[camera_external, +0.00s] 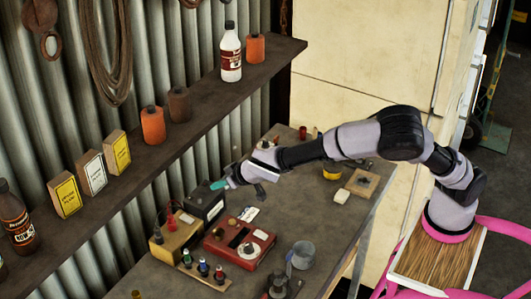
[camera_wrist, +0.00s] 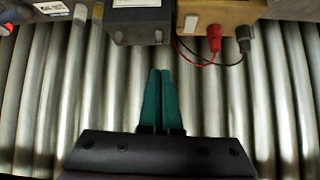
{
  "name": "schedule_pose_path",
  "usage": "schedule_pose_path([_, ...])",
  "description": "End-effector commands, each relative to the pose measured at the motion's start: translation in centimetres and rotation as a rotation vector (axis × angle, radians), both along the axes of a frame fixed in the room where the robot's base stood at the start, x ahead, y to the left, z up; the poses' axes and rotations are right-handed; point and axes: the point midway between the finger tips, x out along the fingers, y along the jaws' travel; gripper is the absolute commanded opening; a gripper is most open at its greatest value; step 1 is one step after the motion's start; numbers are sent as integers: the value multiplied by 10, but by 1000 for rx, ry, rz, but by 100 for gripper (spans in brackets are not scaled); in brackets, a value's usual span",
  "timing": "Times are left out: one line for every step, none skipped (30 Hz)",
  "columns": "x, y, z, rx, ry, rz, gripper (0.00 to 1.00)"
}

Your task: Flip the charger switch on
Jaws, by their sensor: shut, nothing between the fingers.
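My gripper (camera_external: 217,184) has teal fingers that are closed together and empty, just above the black box (camera_external: 207,203) on the bench. In the wrist view the shut fingertips (camera_wrist: 161,73) point toward the black box (camera_wrist: 142,22), with a gap between. Beside it is a tan-yellow box (camera_external: 177,236) with a red and a black plug and leads; it also shows in the wrist view (camera_wrist: 222,12). A red box with a round dial (camera_external: 218,246) sits on the bench in front. I cannot make out which is the charger, nor its switch.
A strip of small coloured-top pieces (camera_external: 203,271) and a grey mug (camera_external: 303,256) are at the front. A shelf (camera_external: 190,122) with bottles, cans and cartons runs above the bench along the corrugated wall (camera_external: 165,65). The bench (camera_external: 145,280) has bare room at its front left.

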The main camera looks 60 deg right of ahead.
Motion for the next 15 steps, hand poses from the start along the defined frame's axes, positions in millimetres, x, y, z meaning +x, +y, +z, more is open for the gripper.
schedule_pose_path([1,16,-6,-22,-21,26,0])
schedule_pose_path([1,24,-8,-30,-33,37,0])
schedule_pose_path([2,32,-10,-39,-48,51,0])
schedule_pose_path([2,38,-12,-46,-56,61,0])
schedule_pose_path([2,43,-13,-50,-64,69,0])
schedule_pose_path([3,48,-14,-54,-72,76,0])
schedule_pose_path([3,51,-14,-57,-77,81,0])
schedule_pose_path([3,53,-15,-58,-81,85,0])
schedule_pose_path([3,56,-15,-60,-84,89,0])
schedule_pose_path([3,57,-15,-61,-86,91,0])
schedule_pose_path([3,57,-16,-61,-87,91,0])
schedule_pose_path([3,57,-16,-61,-87,91,0])
schedule_pose_path([3,57,-16,-61,-87,91,0])
schedule_pose_path([3,57,-16,-61,-86,91,0])
schedule_pose_path([3,57,-16,-61,-86,91,0])
